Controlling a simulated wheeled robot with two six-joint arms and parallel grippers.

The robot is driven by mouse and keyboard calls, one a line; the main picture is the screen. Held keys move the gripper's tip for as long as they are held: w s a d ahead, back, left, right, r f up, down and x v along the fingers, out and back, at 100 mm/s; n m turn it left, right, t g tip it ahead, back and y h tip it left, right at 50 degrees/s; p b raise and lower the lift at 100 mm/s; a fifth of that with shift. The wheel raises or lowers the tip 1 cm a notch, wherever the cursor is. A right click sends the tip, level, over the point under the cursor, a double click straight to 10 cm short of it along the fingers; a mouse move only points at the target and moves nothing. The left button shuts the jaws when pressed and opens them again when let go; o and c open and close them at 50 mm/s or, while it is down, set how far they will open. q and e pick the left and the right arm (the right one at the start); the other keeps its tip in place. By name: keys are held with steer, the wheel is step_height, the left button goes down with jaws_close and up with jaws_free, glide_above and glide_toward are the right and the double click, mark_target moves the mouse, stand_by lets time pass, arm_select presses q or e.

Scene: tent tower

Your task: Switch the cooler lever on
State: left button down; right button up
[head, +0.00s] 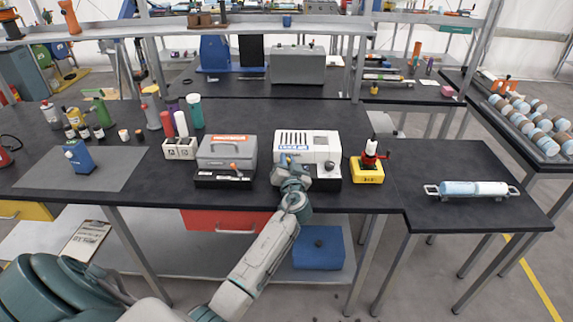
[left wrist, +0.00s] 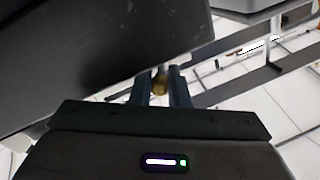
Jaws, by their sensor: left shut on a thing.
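The cooler is most likely the white box (head: 322,143) with a vented top and a blue label, standing near the front edge of the dark bench. My left gripper (head: 289,166) is at the box's front left, and my arm and gripper cover part of its front. In the left wrist view my left gripper (left wrist: 160,82) is shut on a small brass-coloured piece (left wrist: 160,84), seemingly the lever's end. The rest of the lever is hidden, so its position cannot be told. My right gripper is in no view.
A grey box (head: 227,149) with an orange-tipped lever (head: 235,168) stands to the left. A yellow base (head: 367,172) with a red and white device stands close on the right. A side table (head: 490,212) bears a blue and white cylinder (head: 473,188).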

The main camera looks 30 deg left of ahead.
arm_select(q)
steer(key=c, duration=1.4)
jaws_free()
steer(key=shift+d, duration=0.1)
steer(key=shift+c, duration=0.2)
steer(key=shift+s+d+f, duration=0.2)
steer(key=shift+s+d, duration=0.1)
steer(key=shift+s, duration=0.1)
steer(key=b+v, duration=0.3)
steer(key=v, duration=0.6)
steer(key=shift+b, duration=0.3)
steer(key=shift+s+d+r, duration=0.1)
steer(key=shift+s+d, duration=0.15)
steer(key=shift+s, duration=0.05)
